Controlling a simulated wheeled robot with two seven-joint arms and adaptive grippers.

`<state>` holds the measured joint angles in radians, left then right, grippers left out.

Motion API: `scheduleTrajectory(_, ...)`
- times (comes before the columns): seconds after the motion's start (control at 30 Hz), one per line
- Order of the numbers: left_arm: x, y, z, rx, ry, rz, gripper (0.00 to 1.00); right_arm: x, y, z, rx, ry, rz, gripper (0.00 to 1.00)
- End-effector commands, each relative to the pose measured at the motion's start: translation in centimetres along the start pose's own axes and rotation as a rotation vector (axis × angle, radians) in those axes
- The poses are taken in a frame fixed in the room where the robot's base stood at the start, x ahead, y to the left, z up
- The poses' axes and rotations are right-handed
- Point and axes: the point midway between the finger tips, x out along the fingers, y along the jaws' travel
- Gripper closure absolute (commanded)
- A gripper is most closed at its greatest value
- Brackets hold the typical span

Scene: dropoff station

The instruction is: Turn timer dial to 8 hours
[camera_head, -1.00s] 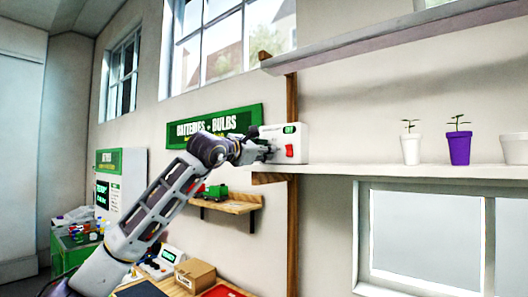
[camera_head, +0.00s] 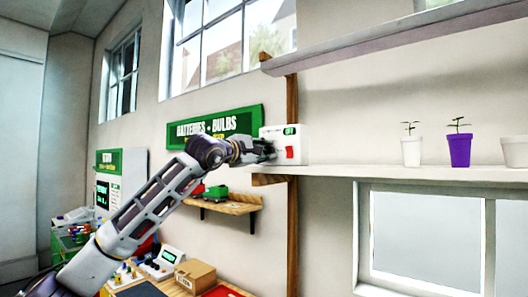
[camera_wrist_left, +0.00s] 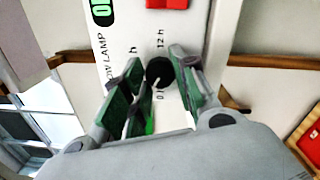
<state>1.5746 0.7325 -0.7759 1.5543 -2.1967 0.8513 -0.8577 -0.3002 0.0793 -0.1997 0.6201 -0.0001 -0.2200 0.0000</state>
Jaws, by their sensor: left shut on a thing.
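The timer (camera_head: 292,153) is a white box on the shelf, with a small green-lit display (camera_head: 290,131) and a red switch (camera_head: 290,152) on its front. Its black dial (camera_wrist_left: 158,70) shows in the left wrist view, with a light pointer mark and a "12 h" label beside it. My left gripper (camera_head: 270,150) is at the left part of the timer's front. In the left wrist view its green-padded fingers (camera_wrist_left: 160,90) are on either side of the dial, shut on it. The fingers hide part of the scale, and the pointer's exact reading is unclear. My right gripper is not in view.
The timer's shelf (camera_head: 380,171) also bears several plant pots, one purple (camera_head: 459,150), to the right. Another shelf (camera_head: 390,38) runs above. A small wooden shelf (camera_head: 235,205) and a cardboard box (camera_head: 195,276) are below my left arm.

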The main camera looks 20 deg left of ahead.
Motion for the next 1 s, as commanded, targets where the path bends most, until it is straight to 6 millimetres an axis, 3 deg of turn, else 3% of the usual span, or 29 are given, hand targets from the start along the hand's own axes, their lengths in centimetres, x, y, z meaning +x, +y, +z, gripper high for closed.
scheduleTrajectory(0.57, 0.02, -0.13, 0.05, 0.039, -0.003, -0.004, 0.96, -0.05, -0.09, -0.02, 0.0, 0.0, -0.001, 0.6)
scheduleTrajectory(0.6, 0.03, -0.13, 0.06, 0.039, -0.003, -0.004, 0.68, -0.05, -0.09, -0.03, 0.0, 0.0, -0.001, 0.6)
scheduleTrajectory(0.73, 0.02, -0.11, 0.04, 0.039, -0.002, -0.003, 0.51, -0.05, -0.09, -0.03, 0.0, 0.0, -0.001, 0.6)
scheduleTrajectory(1.0, 0.01, -0.06, 0.01, 0.038, -0.002, -0.002, 0.49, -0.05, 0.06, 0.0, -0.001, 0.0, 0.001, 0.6)
